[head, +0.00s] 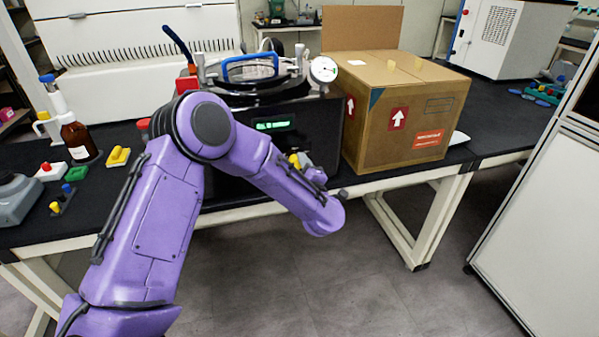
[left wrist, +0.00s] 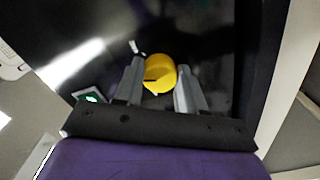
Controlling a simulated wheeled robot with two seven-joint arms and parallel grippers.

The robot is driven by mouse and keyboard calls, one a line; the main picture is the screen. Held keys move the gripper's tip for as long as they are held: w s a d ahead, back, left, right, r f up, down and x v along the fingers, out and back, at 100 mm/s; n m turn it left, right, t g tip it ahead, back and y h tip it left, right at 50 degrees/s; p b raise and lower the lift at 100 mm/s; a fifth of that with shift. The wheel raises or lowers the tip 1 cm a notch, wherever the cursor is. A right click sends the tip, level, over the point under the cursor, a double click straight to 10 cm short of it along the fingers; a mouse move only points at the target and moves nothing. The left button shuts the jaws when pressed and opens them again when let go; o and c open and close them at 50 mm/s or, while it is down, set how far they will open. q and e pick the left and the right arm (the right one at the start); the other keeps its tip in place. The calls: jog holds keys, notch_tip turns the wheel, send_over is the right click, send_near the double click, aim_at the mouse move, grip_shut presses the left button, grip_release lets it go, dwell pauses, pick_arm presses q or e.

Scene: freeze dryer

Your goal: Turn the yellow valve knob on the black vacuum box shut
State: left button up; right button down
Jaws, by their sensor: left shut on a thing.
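The black vacuum box (head: 316,125) stands on the dark bench, with a green-lit display on its front, a blue handle (head: 249,66) on top and a round gauge (head: 324,69). The yellow valve knob (head: 294,160) is on its front face and is partly hidden by my left arm. In the left wrist view the yellow knob (left wrist: 159,73) sits between the fingertips of my left gripper (left wrist: 158,85). The gripper is shut on it. In the head view my left gripper (head: 304,166) is at the box's front, partly hidden by its own wrist. My right gripper is not in view.
A cardboard box (head: 410,110) stands close to the right of the vacuum box. A brown bottle (head: 78,140) and small coloured items, such as a yellow piece (head: 118,156), are on the bench at left. A white cabinet (head: 545,220) is at right. The floor in front is clear.

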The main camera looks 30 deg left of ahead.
pick_arm(q)
jog(key=shift+n+b, duration=0.85)
jog(key=shift+n, duration=0.75)
jog(key=o, duration=1.1)
jog(key=shift+c, duration=0.2)
jog(key=b+v, duration=0.1)
jog(key=v, duration=0.9)
jog(key=shift+s+d+b, duration=0.2)
jog(key=shift+s+b, duration=0.05)
jog(key=shift+b, duration=0.1)
